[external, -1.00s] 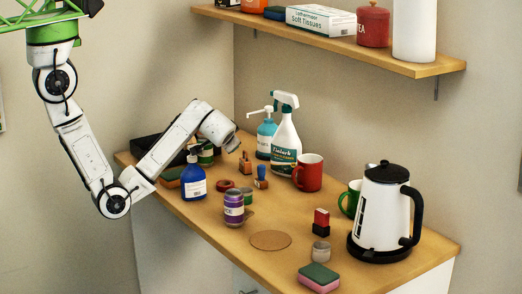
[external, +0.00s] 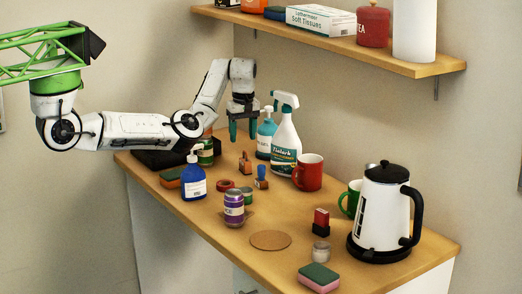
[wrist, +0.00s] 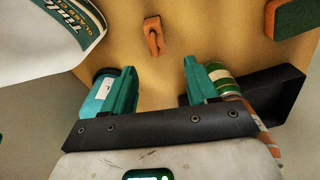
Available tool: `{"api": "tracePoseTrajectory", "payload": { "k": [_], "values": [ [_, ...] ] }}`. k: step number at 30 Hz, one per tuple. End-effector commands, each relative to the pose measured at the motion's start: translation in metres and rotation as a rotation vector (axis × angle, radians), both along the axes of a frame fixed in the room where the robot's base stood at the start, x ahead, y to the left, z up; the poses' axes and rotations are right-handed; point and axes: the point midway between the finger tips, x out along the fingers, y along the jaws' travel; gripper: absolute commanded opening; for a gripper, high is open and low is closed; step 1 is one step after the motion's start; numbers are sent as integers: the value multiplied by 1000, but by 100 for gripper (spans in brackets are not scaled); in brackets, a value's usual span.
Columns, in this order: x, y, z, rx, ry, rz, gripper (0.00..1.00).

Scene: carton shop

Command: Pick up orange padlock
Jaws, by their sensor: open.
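A small orange-brown object, which looks like the orange padlock (external: 245,164), stands on the wooden table between the green-labelled can and the spray bottle. In the wrist view the padlock (wrist: 154,36) is at the top centre, beyond the fingertips and apart from them. My gripper (external: 243,131) is open and empty, pointing down above the table behind the padlock. Its two teal fingers also show in the wrist view, with the gap between them (wrist: 160,72) over bare table.
The teal pump bottle (wrist: 101,90) and white spray bottle (wrist: 55,25) stand left in the wrist view. The green-labelled can (wrist: 219,79), black tray (wrist: 275,96) and sponge (wrist: 291,18) are right. A wall shelf (external: 420,68) hangs above. A red mug (external: 308,173) stands beside the spray bottle.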

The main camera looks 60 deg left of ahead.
Motion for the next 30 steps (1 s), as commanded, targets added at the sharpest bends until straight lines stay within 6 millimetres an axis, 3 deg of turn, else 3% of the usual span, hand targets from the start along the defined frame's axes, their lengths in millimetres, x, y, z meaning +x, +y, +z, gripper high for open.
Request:
{"api": "tracePoseTrajectory", "payload": {
  "k": [5,12,20,30],
  "values": [
    [4,-9,0,-52,6,16,58],
    [3,-10,-35,-52,7,16,58],
    [3,-9,-55,-50,7,15,58],
    [3,-8,-98,-50,6,16,58]
  ]
}}
